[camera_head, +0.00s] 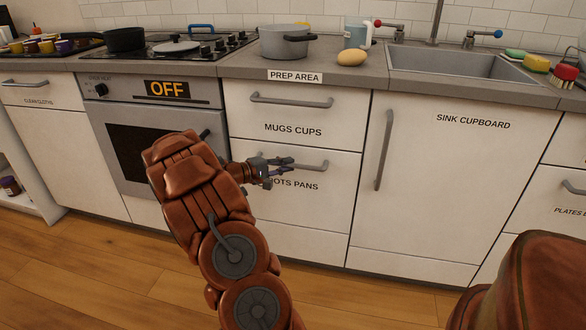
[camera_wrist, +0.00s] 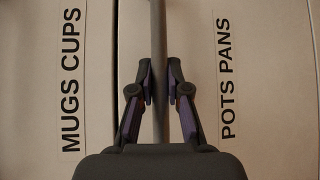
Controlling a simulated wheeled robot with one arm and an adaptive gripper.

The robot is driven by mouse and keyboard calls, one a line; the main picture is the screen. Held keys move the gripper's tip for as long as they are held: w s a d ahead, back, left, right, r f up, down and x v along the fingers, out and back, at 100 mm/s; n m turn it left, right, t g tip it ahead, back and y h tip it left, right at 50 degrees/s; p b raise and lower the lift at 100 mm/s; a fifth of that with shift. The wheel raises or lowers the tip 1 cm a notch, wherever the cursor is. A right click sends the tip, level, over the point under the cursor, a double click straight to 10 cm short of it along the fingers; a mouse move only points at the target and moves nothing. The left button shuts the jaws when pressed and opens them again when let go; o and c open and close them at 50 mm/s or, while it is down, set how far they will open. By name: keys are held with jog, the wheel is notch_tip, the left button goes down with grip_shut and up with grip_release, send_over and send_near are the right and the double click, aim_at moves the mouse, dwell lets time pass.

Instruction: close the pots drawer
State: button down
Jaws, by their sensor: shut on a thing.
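The pots drawer (camera_head: 330,205) is the white front labelled "POTS PANS", below the "MUGS CUPS" drawer (camera_head: 320,107). Its front looks flush with the drawer above. Its grey bar handle (camera_head: 312,167) runs across the front. My gripper (camera_head: 275,171) is at the left part of this handle. In the wrist view my gripper (camera_wrist: 160,84) has one finger on each side of the handle bar (camera_wrist: 158,35), shut on it. The "POTS PANS" label (camera_wrist: 226,77) is right of the bar there. My arm and gripper hide the drawer's left part in the head view.
The oven (camera_head: 150,140) is left of the drawers and the sink cupboard (camera_head: 450,190) is right of them, its door flush. A grey pot (camera_head: 283,42) and a yellow potato-like item (camera_head: 351,58) stand on the counter (camera_head: 340,77). The wooden floor (camera_head: 100,270) in front looks clear.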

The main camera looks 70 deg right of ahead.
jog(key=c, duration=1.1)
grip_release()
jog(key=shift+a, duration=0.1)
jog(key=shift+c, duration=0.2)
jog(key=v, duration=1.2)
jog(key=shift+r, duration=0.1)
jog(key=s+a+r+t+y+p, duration=0.1)
jog(key=s+a+r+y+p, duration=0.15)
jog(key=a+r+p, duration=0.55)
jog(key=s+a+r+t+y+p, duration=0.15)
jog(key=s+a+r+p, duration=0.25)
jog(key=a+r+p, duration=0.4)
jog(key=s+a+r+n+t+y+p, duration=0.1)
jog(key=s+a+r+y+p, duration=0.2)
jog(key=a+r+p, duration=0.3)
jog(key=s+a+r+n+t+y+p, duration=0.2)
jog(key=s+a+r+p, duration=0.3)
jog(key=a, duration=1)
jog(key=s+a+r+n+t+y+p, duration=0.2)
jog(key=s+a+r+y+p, duration=0.2)
jog(key=a+r+p, duration=0.5)
jog(key=shift+s+a+r, duration=0.2)
jog(key=shift+a+r, duration=0.05)
jog(key=shift+a, duration=0.85)
